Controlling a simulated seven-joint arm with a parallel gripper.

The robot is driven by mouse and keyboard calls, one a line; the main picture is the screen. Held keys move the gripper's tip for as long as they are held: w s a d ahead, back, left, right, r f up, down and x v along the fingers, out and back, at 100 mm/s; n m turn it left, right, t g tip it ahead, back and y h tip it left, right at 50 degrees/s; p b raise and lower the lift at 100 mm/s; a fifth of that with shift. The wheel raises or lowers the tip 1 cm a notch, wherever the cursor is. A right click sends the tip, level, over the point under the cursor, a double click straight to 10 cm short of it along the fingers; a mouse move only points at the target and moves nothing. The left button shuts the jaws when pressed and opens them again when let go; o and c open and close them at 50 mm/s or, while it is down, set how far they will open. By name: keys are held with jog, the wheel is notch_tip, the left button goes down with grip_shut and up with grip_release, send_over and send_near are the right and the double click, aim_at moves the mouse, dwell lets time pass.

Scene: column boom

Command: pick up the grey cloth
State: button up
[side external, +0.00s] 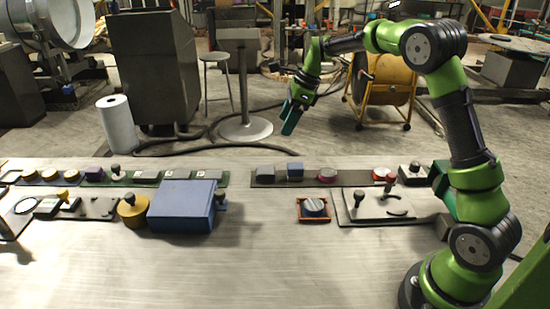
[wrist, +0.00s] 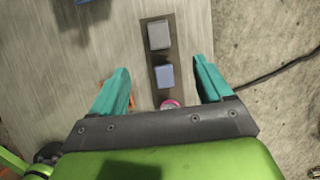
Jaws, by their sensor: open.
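No thing reads clearly as a cloth. A grey, square, flat-topped piece (side external: 265,173) sits at the left end of a dark strip on the table, and shows in the wrist view (wrist: 159,35) near the top centre. I cannot tell whether it is soft. My gripper (side external: 291,120) is open and empty, well above the table's far edge in the side view. In the wrist view its two teal fingers (wrist: 161,64) stand wide apart, with the grey piece beyond the tips and a blue square piece (wrist: 164,76) between them in the picture.
A pink-red button (side external: 327,175) is on the same strip (side external: 309,180). A large blue box (side external: 182,205) stands to the left. The front of the table (side external: 270,265) is bare.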

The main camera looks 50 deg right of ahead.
aim_at(264, 170)
jog(key=x, duration=1.6)
jog(key=shift+s+a+f, duration=0.1)
jog(key=shift+a+f, duration=0.05)
jog(key=shift+f, duration=0.25)
jog(key=c, duration=1.1)
notch_tip(264, 170, up, 10)
jog(key=shift+r, duration=0.1)
jog(key=shift+c, duration=0.2)
